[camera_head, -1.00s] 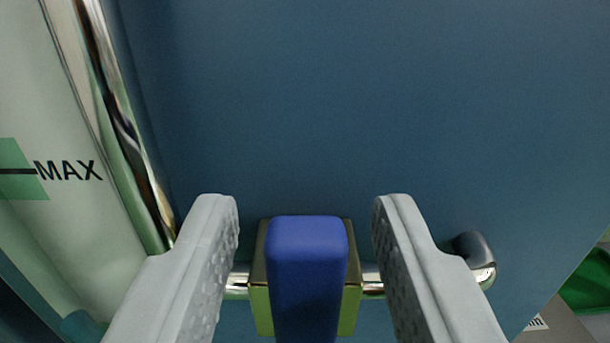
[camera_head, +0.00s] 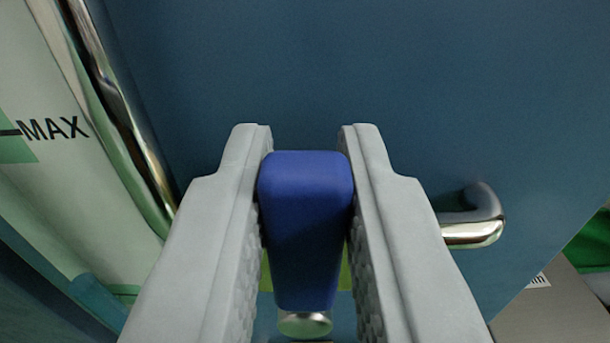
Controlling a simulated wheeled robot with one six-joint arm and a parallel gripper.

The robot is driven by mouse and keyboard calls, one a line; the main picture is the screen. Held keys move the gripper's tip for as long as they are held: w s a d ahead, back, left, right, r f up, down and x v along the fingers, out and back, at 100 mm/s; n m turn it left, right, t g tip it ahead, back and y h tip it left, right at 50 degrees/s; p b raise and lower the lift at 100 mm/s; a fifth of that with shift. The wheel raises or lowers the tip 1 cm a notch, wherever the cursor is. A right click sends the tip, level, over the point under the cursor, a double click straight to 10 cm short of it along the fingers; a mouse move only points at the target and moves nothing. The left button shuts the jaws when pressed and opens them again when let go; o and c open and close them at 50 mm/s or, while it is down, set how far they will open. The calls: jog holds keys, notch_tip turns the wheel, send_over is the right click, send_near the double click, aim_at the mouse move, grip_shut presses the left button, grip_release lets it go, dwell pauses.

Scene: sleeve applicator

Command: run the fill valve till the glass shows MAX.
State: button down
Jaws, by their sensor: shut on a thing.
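The blue valve handle (camera_head: 305,225) stands in the lower middle of the view, with a round metal end below it. My gripper (camera_head: 305,140) is shut on the blue handle, one grey finger against each side. The valve body behind the handle is mostly hidden by the handle and fingers. The sight glass (camera_head: 60,200) is at the left, pale green, with a black MAX mark (camera_head: 52,129) and a green band beside it. I cannot make out a liquid level in the part that shows.
A blue panel (camera_head: 300,70) fills the background. A shiny metal pipe (camera_head: 120,110) runs down beside the glass. A bent metal pipe end (camera_head: 475,222) sticks out right of my gripper. A grey surface and a green thing (camera_head: 592,245) show at the lower right.

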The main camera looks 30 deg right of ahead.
jog(key=shift+s+d+f+m, duration=0.35)
jog(key=shift+d+m, duration=0.2)
jog(key=shift+m, duration=0.85)
jog(key=shift+s+d+f+m, duration=0.25)
jog(key=shift+s+d+m, duration=0.3)
jog(key=shift+m, duration=0.85)
jog(key=shift+s+d+f+m, duration=0.3)
jog(key=shift+d+m, duration=0.3)
jog(key=shift+m, duration=0.8)
jog(key=c, duration=1.3)
grip_release()
jog(key=v, duration=1.7)
jog(key=shift+s, duration=0.25)
